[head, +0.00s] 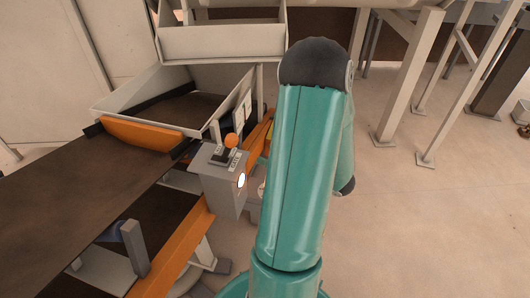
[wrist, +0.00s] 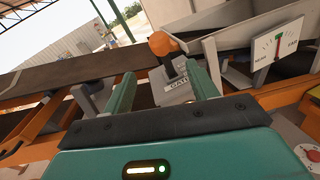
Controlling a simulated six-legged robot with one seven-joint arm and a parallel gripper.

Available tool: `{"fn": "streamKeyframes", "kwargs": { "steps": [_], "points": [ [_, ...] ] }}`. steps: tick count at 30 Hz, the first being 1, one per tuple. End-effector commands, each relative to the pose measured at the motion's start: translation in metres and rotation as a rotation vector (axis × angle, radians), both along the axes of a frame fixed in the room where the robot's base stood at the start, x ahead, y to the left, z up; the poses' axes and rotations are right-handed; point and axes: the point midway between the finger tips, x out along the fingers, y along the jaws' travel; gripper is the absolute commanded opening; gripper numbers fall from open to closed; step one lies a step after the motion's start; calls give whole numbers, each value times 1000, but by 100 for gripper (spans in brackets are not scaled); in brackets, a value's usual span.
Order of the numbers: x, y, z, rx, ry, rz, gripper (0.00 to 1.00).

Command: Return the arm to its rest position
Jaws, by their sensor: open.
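My teal arm (head: 295,180) rises through the middle of the head view and bends at a dark rounded joint at the top. My gripper is hidden behind the arm there. In the wrist view my gripper (wrist: 161,72) has its two teal fingers apart, with nothing held between them. A lever with an orange knob (wrist: 166,43) stands beyond the fingertips, in line with the gap. Its grey base carries a label reading GATE. The same orange knob (head: 231,141) tops a grey control box (head: 224,180) left of my arm in the head view.
A dark conveyor belt (head: 75,205) with orange side rails runs along the left. A pale hopper (head: 120,104) stands behind the lever. A white dial plate (wrist: 278,44) and a red button (wrist: 313,155) are at the right in the wrist view. The floor (head: 430,230) at right is clear.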

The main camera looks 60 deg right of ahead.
Motion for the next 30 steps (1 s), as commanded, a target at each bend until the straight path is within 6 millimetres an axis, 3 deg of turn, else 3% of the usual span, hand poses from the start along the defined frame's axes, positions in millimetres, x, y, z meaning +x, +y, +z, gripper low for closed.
{"fn": "streamKeyframes", "kwargs": {
  "steps": [15, 19, 23, 27, 30],
  "points": [
    [0, 0, 0, 0, 1, 0, 58],
    [10, 11, 7, -25, 7, 52, 58],
    [38, 54, 26, -119, 29, 234, 58],
    [65, 127, 52, -312, 64, 531, 58],
    [70, 177, 64, -476, 80, 740, 58]
  ]
}}
